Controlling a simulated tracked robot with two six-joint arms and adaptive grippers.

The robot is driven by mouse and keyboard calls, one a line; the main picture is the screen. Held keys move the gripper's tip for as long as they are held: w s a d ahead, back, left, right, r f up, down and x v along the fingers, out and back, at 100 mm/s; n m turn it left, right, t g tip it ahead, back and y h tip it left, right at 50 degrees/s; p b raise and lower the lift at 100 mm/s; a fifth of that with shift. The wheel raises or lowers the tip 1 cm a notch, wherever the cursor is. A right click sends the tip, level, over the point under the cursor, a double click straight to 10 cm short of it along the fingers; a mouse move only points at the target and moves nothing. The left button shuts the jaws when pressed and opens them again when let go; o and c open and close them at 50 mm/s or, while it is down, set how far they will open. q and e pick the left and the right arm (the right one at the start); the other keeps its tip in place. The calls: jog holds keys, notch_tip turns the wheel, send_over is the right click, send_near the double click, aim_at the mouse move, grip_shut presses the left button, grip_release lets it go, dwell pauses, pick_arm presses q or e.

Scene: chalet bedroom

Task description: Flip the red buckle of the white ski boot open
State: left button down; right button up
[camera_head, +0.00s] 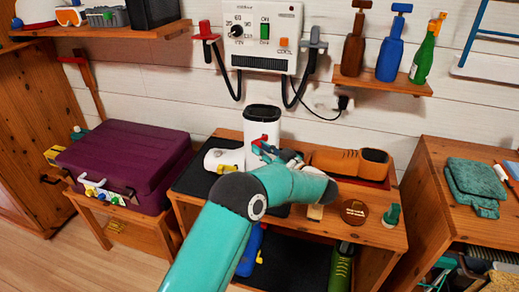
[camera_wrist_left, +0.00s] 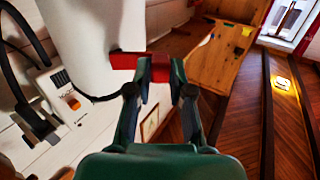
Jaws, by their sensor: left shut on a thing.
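The white ski boot (camera_head: 262,120) stands upright on the wooden bench, its dark opening at the top and its toe to the left. Its shaft fills the upper left of the left wrist view (camera_wrist_left: 85,40). The red buckle (camera_head: 265,141) is on the shaft, and its red part (camera_wrist_left: 126,61) also shows in the wrist view. My left gripper (camera_head: 270,149) is at the buckle; in the wrist view its two fingers (camera_wrist_left: 159,72) are shut on the red piece. My right gripper is not in view.
A round brown tin (camera_head: 354,211) and a green item (camera_head: 391,215) are near the front edge. A purple suitcase (camera_head: 125,160) is at left. A wall unit (camera_head: 263,35) with hanging cables is above.

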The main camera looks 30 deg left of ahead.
pick_arm(q)
jog(key=shift+a+r, duration=0.1)
jog(key=shift+a, duration=0.05)
dwell(0.8)
jog(key=c, duration=1.1)
grip_release()
jog(key=shift+o, duration=0.3)
jog(key=v, duration=1.2)
